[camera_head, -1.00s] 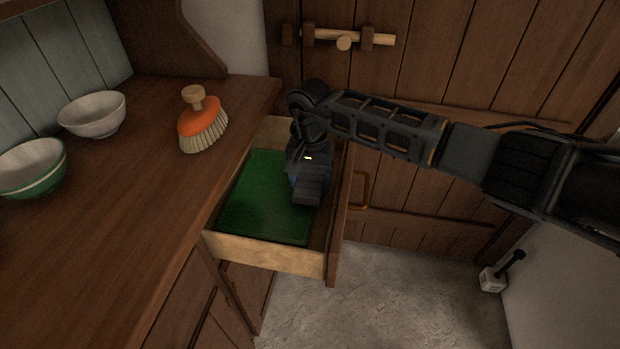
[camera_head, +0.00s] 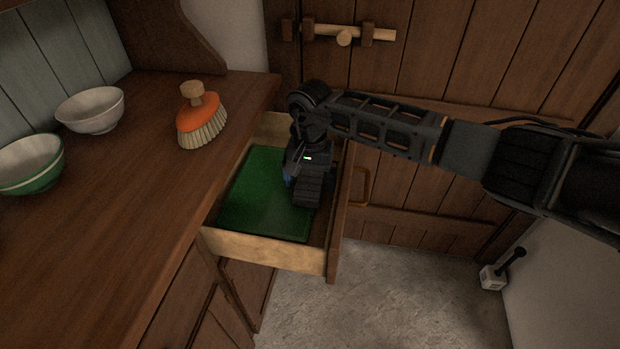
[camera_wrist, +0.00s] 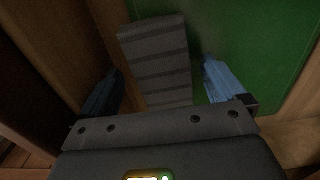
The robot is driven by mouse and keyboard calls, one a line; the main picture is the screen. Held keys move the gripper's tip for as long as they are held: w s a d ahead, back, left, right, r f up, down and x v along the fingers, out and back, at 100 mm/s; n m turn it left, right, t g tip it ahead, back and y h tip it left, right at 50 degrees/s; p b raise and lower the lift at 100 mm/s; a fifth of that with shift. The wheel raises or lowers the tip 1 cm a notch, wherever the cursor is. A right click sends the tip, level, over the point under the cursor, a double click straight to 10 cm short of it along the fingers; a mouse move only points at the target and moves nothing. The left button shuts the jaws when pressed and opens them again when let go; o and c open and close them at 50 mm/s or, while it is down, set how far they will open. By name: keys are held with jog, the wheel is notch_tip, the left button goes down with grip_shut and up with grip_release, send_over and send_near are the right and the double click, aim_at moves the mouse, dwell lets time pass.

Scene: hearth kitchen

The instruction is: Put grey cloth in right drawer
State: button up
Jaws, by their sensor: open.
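The right drawer (camera_head: 265,250) is pulled out from under the counter, with a green lining (camera_head: 255,195) on its floor. The grey cloth (camera_head: 308,190), a folded strip with dark cross stripes, is inside the drawer, over the right part of the lining. In the wrist view the cloth (camera_wrist: 155,62) lies between my two blue fingers, with a gap to the right finger; contact with the left finger is unclear. My gripper (camera_head: 309,182) is open, low in the drawer around the cloth, and hides part of it. The wrist view shows my gripper (camera_wrist: 160,88) from above.
An orange brush (camera_head: 200,118), a white bowl (camera_head: 90,110) and a green bowl (camera_head: 32,165) stand on the counter (camera_head: 130,215). A wooden door (camera_head: 430,60) is close behind the drawer. The drawer front (camera_head: 340,215) rises just right of my gripper.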

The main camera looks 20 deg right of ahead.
aim_at(310, 183)
notch_tip(310, 183, up, 13)
jog(key=shift+p, duration=0.35)
jog(key=shift+r, duration=0.1)
dwell(0.3)
